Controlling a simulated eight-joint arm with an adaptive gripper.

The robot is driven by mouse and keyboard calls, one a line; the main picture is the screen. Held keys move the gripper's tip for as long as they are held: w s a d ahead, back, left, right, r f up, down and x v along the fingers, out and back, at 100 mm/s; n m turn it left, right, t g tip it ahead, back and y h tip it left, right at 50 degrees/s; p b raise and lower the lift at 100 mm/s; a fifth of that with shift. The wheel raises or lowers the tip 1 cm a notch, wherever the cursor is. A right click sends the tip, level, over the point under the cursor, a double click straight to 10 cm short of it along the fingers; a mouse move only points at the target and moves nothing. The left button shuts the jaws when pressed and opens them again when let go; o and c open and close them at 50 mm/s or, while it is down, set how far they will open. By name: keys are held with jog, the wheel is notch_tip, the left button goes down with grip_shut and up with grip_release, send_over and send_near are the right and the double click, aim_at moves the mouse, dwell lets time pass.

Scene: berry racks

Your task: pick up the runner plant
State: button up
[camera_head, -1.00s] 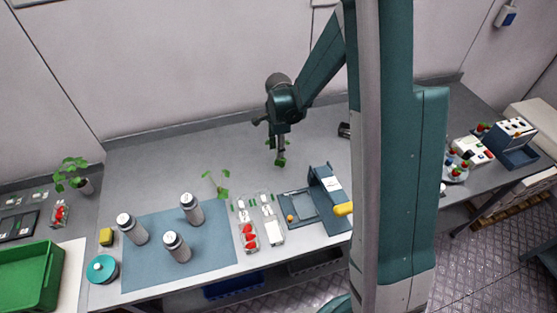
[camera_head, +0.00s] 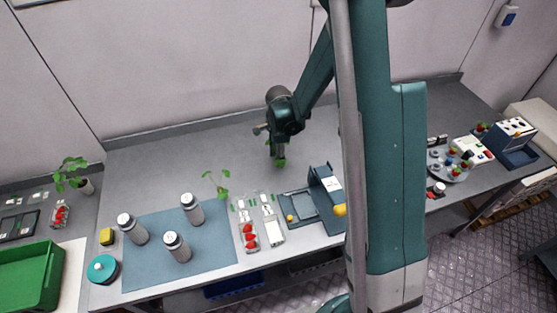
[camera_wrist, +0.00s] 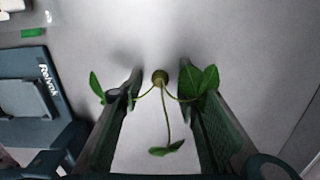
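A small runner plant (camera_wrist: 165,122) with thin stems and several green leaves shows in the wrist view, its crown between my two fingers. Leaves reach past the left finger and against the right finger. In the head view only a bit of its green (camera_head: 281,163) shows at my fingertips. My gripper (camera_wrist: 160,95) is open around the plant, with a gap on both sides of the crown. In the head view my gripper (camera_head: 277,155) points down over the back middle of the bench.
Another leafy sprig (camera_head: 217,187) stands left of my gripper. A blue-grey stand (camera_head: 325,195) and a clear tray (camera_head: 250,213) with red berries are in front. Several grey bottles (camera_head: 191,210) stand on a blue mat. The bench behind and left of my gripper is clear.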

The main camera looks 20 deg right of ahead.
jog(key=c, duration=0.7)
jog(key=shift+r, duration=0.1)
jog(key=shift+r, duration=4.9)
